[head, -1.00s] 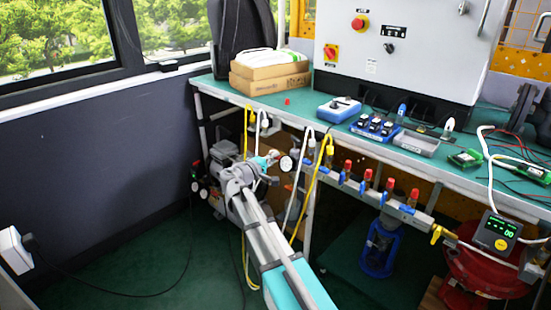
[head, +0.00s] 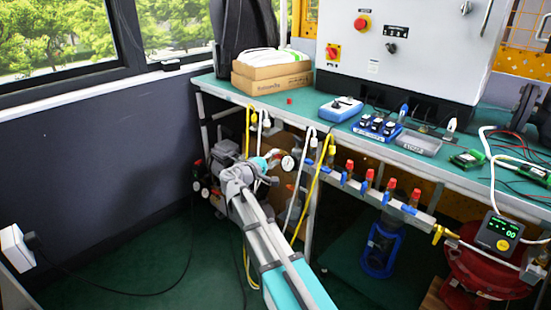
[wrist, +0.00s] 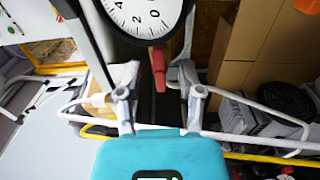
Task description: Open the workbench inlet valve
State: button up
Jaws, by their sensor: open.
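In the wrist view a red lever handle (wrist: 158,62) hangs just below a round white pressure gauge (wrist: 145,14). It appears between the two grey fingers of my gripper (wrist: 158,88), with space on both sides and no visible contact. The fingers are spread. The depth between fingers and lever is hard to judge. In the head view my gripper (head: 271,163) is beneath the bench's left part, just left of the gauge (head: 287,163). The lever is small there, and my arm covers part of this area. Whether this lever is the inlet valve is not labelled.
A pipe manifold (head: 335,180) with several red and blue fittings and a yellow valve (head: 440,234) runs under the bench (head: 470,185). Yellow and white hoses (head: 312,200) hang close to the right of my arm. Open floor (head: 140,275) lies to the left.

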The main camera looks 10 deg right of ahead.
jog(key=v, duration=1.1)
jog(key=shift+s+a, duration=0.1)
jog(key=s+d+f+m+g+y+p, duration=0.3)
jog(key=s+d+f+m+g+y, duration=0.2)
jog(key=s+d+f+g+y, duration=0.55)
jog(key=s+f+m+y+p, duration=0.2)
jog(key=s+f+y, duration=0.15)
jog(key=s, duration=0.75)
notch_tip(320, 180, up, 39)
jog(key=p, duration=3.8)
jog(key=shift+s+f+y, duration=0.2)
jog(key=shift+f+y, duration=0.05)
jog(key=shift+y, duration=0.05)
